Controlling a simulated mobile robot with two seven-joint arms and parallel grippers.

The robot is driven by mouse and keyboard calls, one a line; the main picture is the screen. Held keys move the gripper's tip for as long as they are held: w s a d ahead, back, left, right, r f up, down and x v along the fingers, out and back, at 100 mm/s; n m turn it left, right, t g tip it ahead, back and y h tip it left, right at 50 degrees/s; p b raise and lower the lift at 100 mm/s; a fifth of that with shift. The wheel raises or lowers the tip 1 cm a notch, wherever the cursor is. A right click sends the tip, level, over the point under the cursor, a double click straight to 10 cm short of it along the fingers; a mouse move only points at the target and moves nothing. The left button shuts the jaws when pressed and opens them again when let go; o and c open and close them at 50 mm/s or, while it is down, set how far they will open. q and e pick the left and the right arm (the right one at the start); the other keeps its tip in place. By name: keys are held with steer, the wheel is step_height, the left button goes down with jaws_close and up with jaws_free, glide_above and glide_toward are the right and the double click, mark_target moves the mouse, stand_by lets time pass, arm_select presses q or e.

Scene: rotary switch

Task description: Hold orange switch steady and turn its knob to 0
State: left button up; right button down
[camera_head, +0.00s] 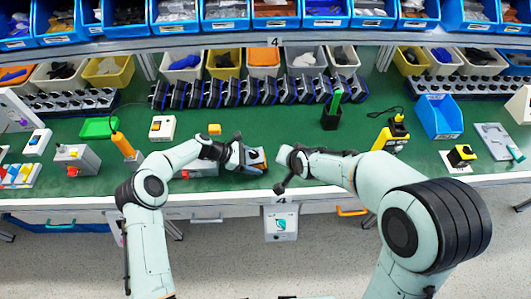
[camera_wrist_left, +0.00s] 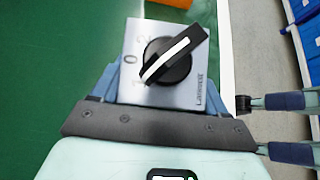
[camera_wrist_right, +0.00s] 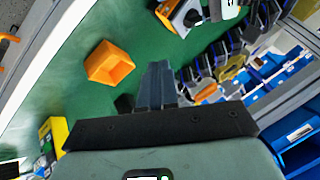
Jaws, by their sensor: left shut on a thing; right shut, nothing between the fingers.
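The orange switch, with a grey face and a black knob (camera_wrist_left: 168,60), sits between the fingers of my left gripper (camera_wrist_left: 160,88) in the left wrist view. A white line on the knob runs from lower left to upper right, its lower-left end near the 1 mark; 0 and 2 are printed above it. In the head view my left gripper (camera_head: 250,156) holds the switch near the table's front edge. Its orange side (camera_wrist_right: 168,12) shows at the top of the right wrist view. My right gripper (camera_wrist_right: 155,72) is shut and empty, apart from the switch.
A black holder (camera_head: 330,119) with a green item stands behind my right arm. A row of black-and-blue devices (camera_head: 255,92) lines the back. Yellow-black devices (camera_head: 393,133) and a blue bin (camera_head: 439,116) stand right.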

mark_target(259, 150)
steer(key=shift+w+a+f, duration=0.95)
steer(key=shift+w+f, duration=0.35)
steer(key=shift+w+a+f, duration=0.9)
steer(key=shift+w+f, duration=0.35)
steer(key=shift+w+a+f, duration=0.95)
steer(key=shift+w+f, duration=0.35)
steer(key=shift+a, duration=0.15)
steer(key=shift+w+a, duration=0.15)
steer(key=shift+a, duration=0.05)
steer(key=shift+w+a, duration=0.1)
steer(key=shift+w, duration=0.2)
steer(key=shift+w+d+n+y, duration=0.2)
steer(key=shift+n+y, duration=0.2)
steer(key=shift+n, duration=0.2)
steer(key=shift+a, duration=0.1)
